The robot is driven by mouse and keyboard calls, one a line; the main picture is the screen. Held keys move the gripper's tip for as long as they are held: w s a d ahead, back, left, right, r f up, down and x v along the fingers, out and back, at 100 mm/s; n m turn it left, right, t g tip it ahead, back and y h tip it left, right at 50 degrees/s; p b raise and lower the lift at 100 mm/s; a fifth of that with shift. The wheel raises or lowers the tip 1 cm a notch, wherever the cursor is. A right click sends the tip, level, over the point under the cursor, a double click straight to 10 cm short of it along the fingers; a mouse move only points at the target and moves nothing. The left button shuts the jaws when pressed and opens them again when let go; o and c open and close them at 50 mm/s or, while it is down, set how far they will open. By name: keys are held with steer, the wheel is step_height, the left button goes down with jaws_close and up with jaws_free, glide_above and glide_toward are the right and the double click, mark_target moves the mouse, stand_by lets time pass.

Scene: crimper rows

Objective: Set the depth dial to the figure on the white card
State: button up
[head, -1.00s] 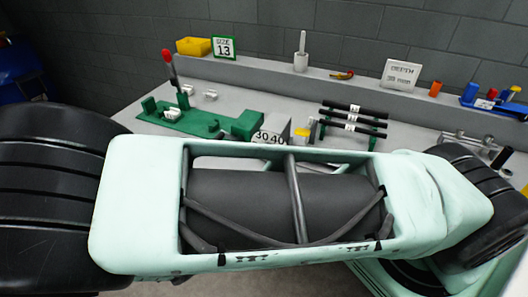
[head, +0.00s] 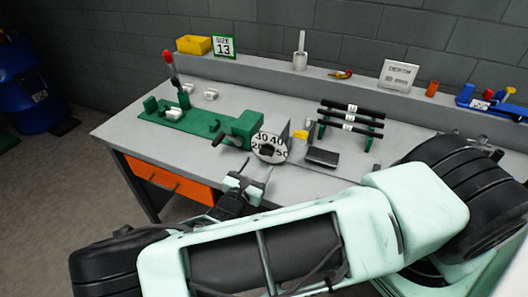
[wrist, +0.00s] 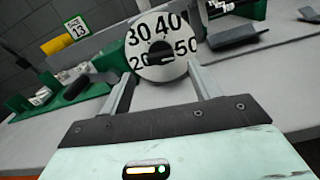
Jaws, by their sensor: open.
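The depth dial (head: 270,143) is a white disc at the bench front, with 20, 30, 40 and 50 in black around its face. It also shows in the wrist view (wrist: 150,36). A black knob (wrist: 160,53) stands at its middle, its bar lying roughly level. My gripper (head: 258,166) is open and empty in front of the dial. In the wrist view its fingers (wrist: 160,74) stand apart below the knob, to either side. The white card (head: 399,74) on the back ledge reads DEPTH; its figure is too small to read surely now.
The dial's green machine (head: 187,120) has a red-tipped lever. A black rod rack (head: 352,118) and a dark tray (head: 322,157) stand to the right. A SIZE 13 sign (head: 223,46) and yellow bin (head: 194,44) are on the ledge. An orange drawer (head: 168,182) is below.

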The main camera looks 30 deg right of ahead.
mark_target(265, 154)
steer(key=p+x, duration=0.1)
steer(key=x, duration=0.5)
steer(key=shift+w+d, duration=0.1)
steer(key=shift+d, duration=0.05)
steer(key=c, duration=1)
